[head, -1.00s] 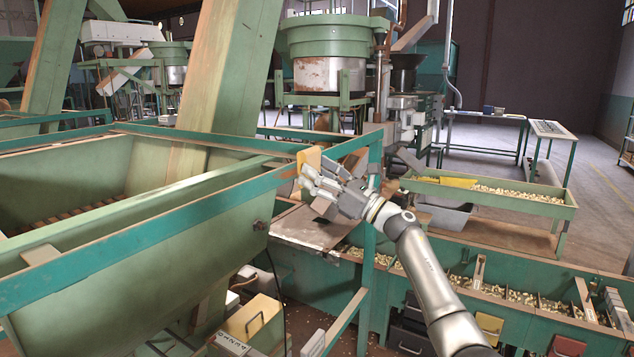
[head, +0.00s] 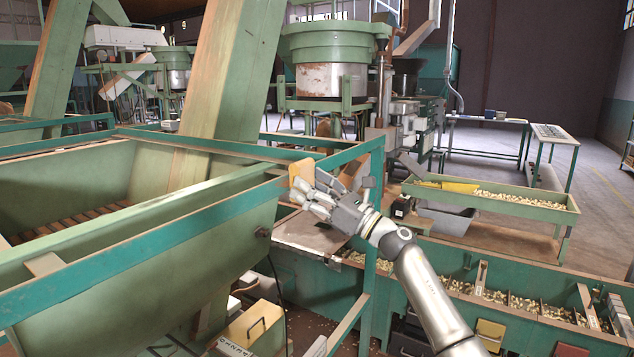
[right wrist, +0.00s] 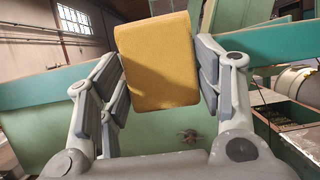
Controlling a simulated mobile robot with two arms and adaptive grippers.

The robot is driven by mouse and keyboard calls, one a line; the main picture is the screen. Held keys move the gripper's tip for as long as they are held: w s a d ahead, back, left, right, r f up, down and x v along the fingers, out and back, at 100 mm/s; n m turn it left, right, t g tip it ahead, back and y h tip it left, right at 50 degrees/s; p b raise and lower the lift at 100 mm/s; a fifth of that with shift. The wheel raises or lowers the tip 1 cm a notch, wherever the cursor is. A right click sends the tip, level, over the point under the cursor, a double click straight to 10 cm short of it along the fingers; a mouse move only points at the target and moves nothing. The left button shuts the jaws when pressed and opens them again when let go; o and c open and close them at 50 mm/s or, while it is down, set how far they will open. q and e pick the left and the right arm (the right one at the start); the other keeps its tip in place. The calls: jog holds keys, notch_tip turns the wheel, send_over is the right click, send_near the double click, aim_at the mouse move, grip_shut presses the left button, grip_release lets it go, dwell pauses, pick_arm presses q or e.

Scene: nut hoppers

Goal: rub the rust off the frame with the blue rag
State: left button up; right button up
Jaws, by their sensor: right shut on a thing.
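A yellow block-like pad (head: 301,172) is between the fingers of my right gripper (head: 316,190), which is shut on it. The pad also fills the upper middle of the right wrist view (right wrist: 158,62), with a grey finger on each side. It is at the teal frame rail (head: 200,221) of the hopper; I cannot tell whether it touches. The rail also crosses the right wrist view behind the fingers (right wrist: 40,92). Brownish rust-like wear shows along the frame's edges. I see no blue rag. My left gripper is not in view.
The green hopper (head: 110,275) stands at the left. A sloping green beam (head: 215,90) rises behind the rail. Sorting bins with nuts (head: 490,295) run along the lower right, and a green nut trough (head: 520,208) lies behind them. Open floor is at the far right.

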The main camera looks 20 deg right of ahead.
jog(key=shift+s+a+p, duration=0.45)
jog(key=shift+s+a, duration=0.2)
jog(key=shift+a, duration=0.2)
jog(key=shift+s+a+p, duration=0.4)
jog(key=shift+s+a, duration=0.25)
jog(key=shift+a, duration=0.15)
jog(key=shift+s+a+p, duration=0.25)
jog(key=shift+a+p, duration=0.05)
jog(key=shift+a, duration=0.1)
jog(key=shift+s+a+p, duration=0.55)
jog(key=shift+s+a, duration=0.15)
jog(key=shift+a, duration=0.2)
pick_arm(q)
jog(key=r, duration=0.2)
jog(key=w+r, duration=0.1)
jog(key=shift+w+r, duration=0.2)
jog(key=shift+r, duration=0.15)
pick_arm(e)
jog(key=shift+s+a, duration=0.25)
jog(key=shift+a, duration=0.05)
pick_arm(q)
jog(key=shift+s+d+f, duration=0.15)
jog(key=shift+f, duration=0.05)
pick_arm(e)
jog(key=s+d, duration=0.3)
jog(key=s, duration=0.1)
jog(key=shift+s+d, duration=0.35)
jog(key=shift+d, duration=0.05)
